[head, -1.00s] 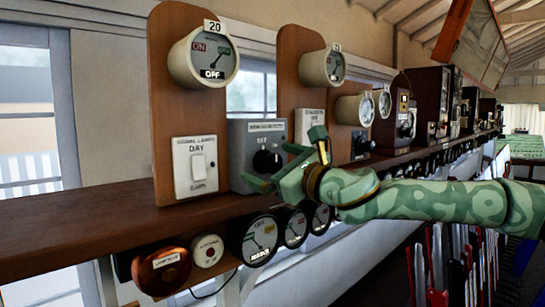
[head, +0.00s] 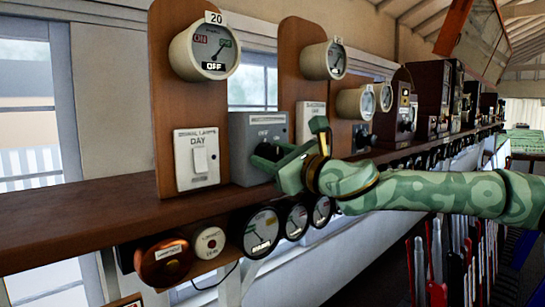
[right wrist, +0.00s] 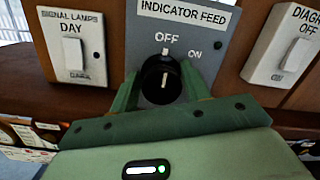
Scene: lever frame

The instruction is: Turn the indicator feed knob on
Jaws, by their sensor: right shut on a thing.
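The indicator feed knob (right wrist: 161,80) is round and black with a white pointer mark, on a grey box (right wrist: 215,22) labelled INDICATOR FEED. OFF is printed above the knob and ON to its upper right. The white mark stands upright, in line with OFF. My right gripper (right wrist: 160,88) has a green finger on each side of the knob and is shut on it. In the head view the right gripper (head: 270,160) reaches the grey box (head: 245,128) from the right and hides most of the knob. My left gripper is not in view.
A white signal lamps switch (right wrist: 73,48) is left of the box and a white switch plate (right wrist: 290,48) is right of it. A wooden shelf (head: 90,215) runs below, with round dials (head: 261,232) under it. Coloured levers (head: 435,270) stand at lower right.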

